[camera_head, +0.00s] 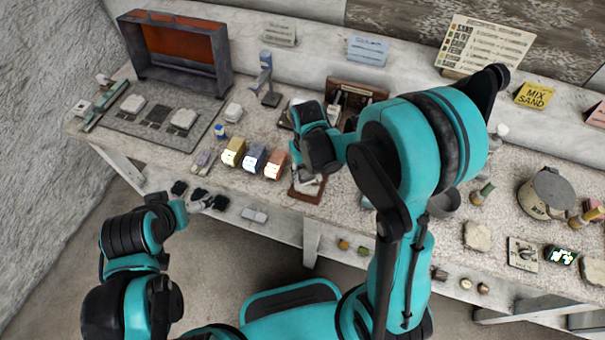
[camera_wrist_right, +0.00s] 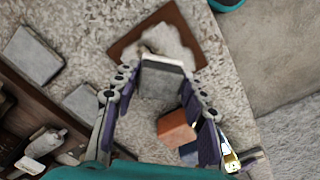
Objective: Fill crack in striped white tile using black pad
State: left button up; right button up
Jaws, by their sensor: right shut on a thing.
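My right gripper (camera_wrist_right: 162,78) is shut on a dark grey block-like pad (camera_wrist_right: 162,82) with a pale edge, in the right wrist view. The pad's far end is over or against an irregular whitish tile (camera_wrist_right: 175,38) on a brown board (camera_wrist_right: 125,47); I cannot tell whether they touch. Stripes and a crack are not clear. In the head view the brown board (camera_head: 305,197) lies near the bench's front edge, partly below my right wrist, which hides the fingers. My left gripper (camera_head: 172,212) is low at the left, away from the bench top; its finger state is unclear.
Yellow (camera_head: 233,151), blue (camera_head: 254,157) and orange (camera_head: 275,164) boxes stand left of the board. The orange block (camera_wrist_right: 177,128) is close to my right fingers.

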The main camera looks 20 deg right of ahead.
jog(key=shift+d+f, duration=0.1)
jog(key=shift+d, duration=0.25)
jog(key=shift+s+a, duration=0.1)
jog(key=shift+a, duration=0.65)
jog(key=shift+s+a+b, duration=0.15)
jog(key=shift+a+b, duration=0.15)
jog(key=shift+a, duration=0.4)
jog(key=shift+d, duration=0.6)
jog(key=shift+w+d, duration=0.3)
jog(key=shift+d, duration=0.6)
jog(key=shift+s+a+r+p, duration=0.15)
jog(key=shift+a+r+p, duration=0.3)
jog(key=shift+a+r, duration=0.35)
